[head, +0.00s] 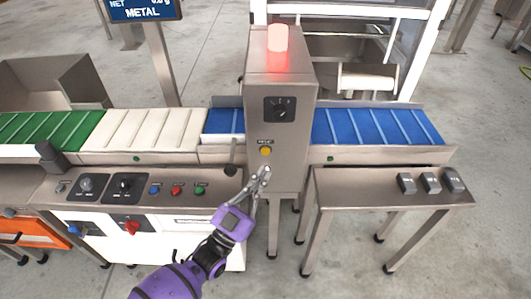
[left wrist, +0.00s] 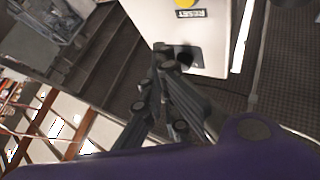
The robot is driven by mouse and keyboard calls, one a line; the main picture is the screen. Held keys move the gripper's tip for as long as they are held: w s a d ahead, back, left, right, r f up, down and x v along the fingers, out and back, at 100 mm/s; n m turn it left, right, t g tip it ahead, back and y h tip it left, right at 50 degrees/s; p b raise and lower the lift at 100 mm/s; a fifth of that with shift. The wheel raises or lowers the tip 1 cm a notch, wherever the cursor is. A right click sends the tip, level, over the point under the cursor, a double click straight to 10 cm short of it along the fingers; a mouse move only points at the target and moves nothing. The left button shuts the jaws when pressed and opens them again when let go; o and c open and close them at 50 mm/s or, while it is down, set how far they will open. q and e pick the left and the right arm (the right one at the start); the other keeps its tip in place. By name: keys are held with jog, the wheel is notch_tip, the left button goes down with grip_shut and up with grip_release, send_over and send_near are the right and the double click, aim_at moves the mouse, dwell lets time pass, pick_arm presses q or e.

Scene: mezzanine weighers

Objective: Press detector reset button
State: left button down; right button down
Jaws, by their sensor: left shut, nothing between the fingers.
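The detector (head: 291,125) is a tall grey metal housing over the conveyor, with a red light (head: 277,39) glowing on its top. Its yellow reset button (head: 265,151) sits low on the front face under a small label. In the left wrist view the yellow button (left wrist: 185,3) is cut by the top edge, with its label (left wrist: 191,14) just below. My left gripper (head: 264,172) is shut and empty, its fingertips just below the button in the head view and apart from it in the wrist view. My right gripper is not in view.
A control panel (head: 150,222) with knobs and coloured buttons stands left of the gripper. Conveyor belts, green (head: 48,128), white (head: 140,126) and blue (head: 370,124), run behind. A metal side table (head: 350,188) with several small grey weights is at the right.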

aim_at(266, 151)
pick_arm(q)
jog(key=shift+w+b, duration=1)
jog(key=shift+w, duration=1.85)
jog(key=shift+w, duration=0.4)
jog(key=shift+b, duration=0.3)
